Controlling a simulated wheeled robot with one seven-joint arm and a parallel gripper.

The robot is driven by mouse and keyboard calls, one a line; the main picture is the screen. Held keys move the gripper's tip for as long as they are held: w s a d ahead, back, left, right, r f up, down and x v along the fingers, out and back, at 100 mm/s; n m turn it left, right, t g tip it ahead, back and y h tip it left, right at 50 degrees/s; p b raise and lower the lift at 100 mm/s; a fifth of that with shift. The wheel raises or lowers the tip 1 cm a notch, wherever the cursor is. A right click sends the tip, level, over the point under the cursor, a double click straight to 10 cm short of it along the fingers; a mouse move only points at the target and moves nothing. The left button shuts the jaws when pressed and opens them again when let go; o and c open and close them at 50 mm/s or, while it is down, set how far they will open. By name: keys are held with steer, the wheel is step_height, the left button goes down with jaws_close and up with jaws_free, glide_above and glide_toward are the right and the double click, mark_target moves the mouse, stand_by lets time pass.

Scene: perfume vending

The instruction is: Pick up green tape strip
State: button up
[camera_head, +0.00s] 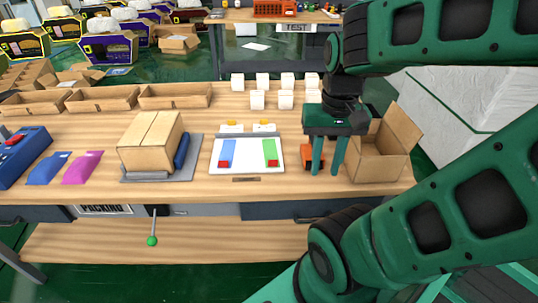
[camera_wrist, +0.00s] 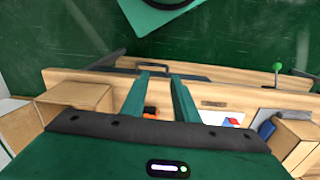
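The green tape strip (camera_head: 269,149) lies on the right part of a white board (camera_head: 248,158) on the table, with a red piece at its near end. A blue strip (camera_head: 228,149), also with a red end, lies on the board's left part. My gripper (camera_head: 326,170) is open and empty to the right of the board, fingers pointing down, apart from the strip. In the wrist view, the two fingers (camera_wrist: 159,78) are spread with nothing held. The white board's corner (camera_wrist: 212,117) shows there at right; I cannot make out the green strip in that view.
An orange object (camera_head: 306,152) sits close to my fingers. An open cardboard box (camera_head: 383,157) stands just right of them. Several white small boxes (camera_head: 257,99) stand behind the board. A closed carton (camera_head: 150,142) on a grey base is to its left.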

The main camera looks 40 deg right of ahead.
steer(key=w+m, duration=0.9)
steer(key=w, duration=0.2)
steer(key=m, duration=0.8)
glide_above(273, 160)
step_height(273, 160, down, 2)
step_height(273, 160, down, 10)
steer(key=shift+f, duration=0.25)
jaws_close()
